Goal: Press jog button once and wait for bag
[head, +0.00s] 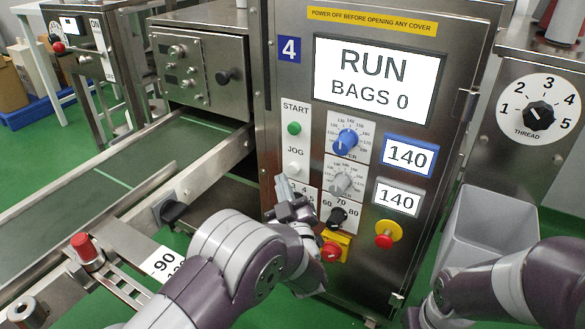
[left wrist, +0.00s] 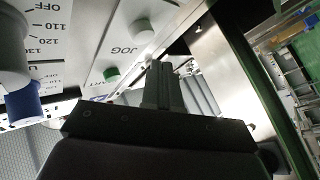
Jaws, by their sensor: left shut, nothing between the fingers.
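The machine panel carries a white JOG button (head: 294,168) below a green START button (head: 294,128). The display (head: 378,80) reads RUN, BAGS 0. My left gripper (head: 284,188) is shut and empty, its tips just below the JOG button. I cannot tell whether they touch it. In the left wrist view the closed fingers (left wrist: 162,84) point up beside the panel, with the white JOG button (left wrist: 143,27) beyond them and the green START button (left wrist: 111,75) to their left. My right arm shows at lower right, but its gripper is out of view.
Knobs (head: 345,142) and a red emergency stop on a yellow base (head: 388,234) sit right of the buttons. A red-yellow switch (head: 334,246) lies close to my left gripper. A conveyor (head: 90,185) runs at left. A grey bin (head: 490,232) stands at right.

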